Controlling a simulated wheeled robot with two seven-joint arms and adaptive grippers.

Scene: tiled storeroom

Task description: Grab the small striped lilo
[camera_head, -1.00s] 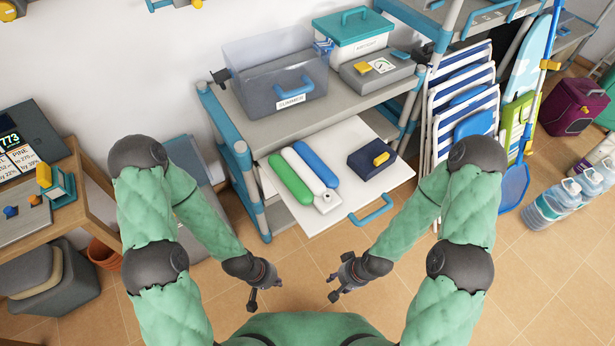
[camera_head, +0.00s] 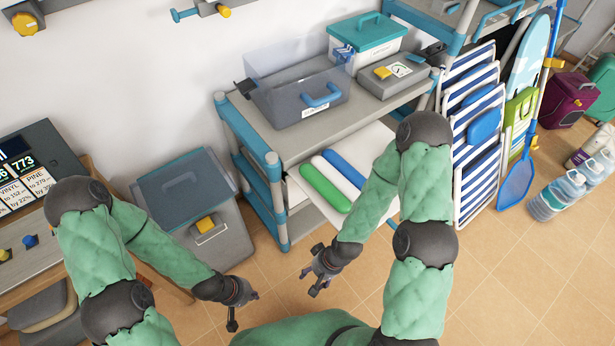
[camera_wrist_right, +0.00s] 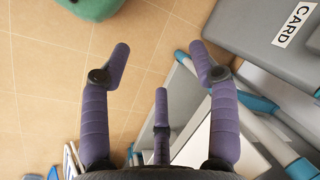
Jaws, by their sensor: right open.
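A lilo with green, white and blue stripes (camera_head: 325,188) lies flat on a white pull-out shelf (camera_head: 371,141) of the grey rack. My right arm covers the right part of that shelf. A small blue-and-white striped item (camera_head: 345,53) also stands at the corner of the clear bin above. My right gripper (camera_head: 312,279) is open and empty, in front of the shelf over the tiled floor. Its spread purple fingers also show in the right wrist view (camera_wrist_right: 160,62), with nothing between them. My left gripper (camera_head: 245,308) is open and empty, lower left of the right one.
A grey lidded bin (camera_head: 222,242) stands left of the rack; a grey lid marked CARD (camera_wrist_right: 262,28) shows in the wrist view. A clear bin (camera_head: 278,110) and a teal-lidded box (camera_head: 366,40) stand on the rack. Folded striped chairs (camera_head: 475,140) lean at right. The tiled floor ahead is clear.

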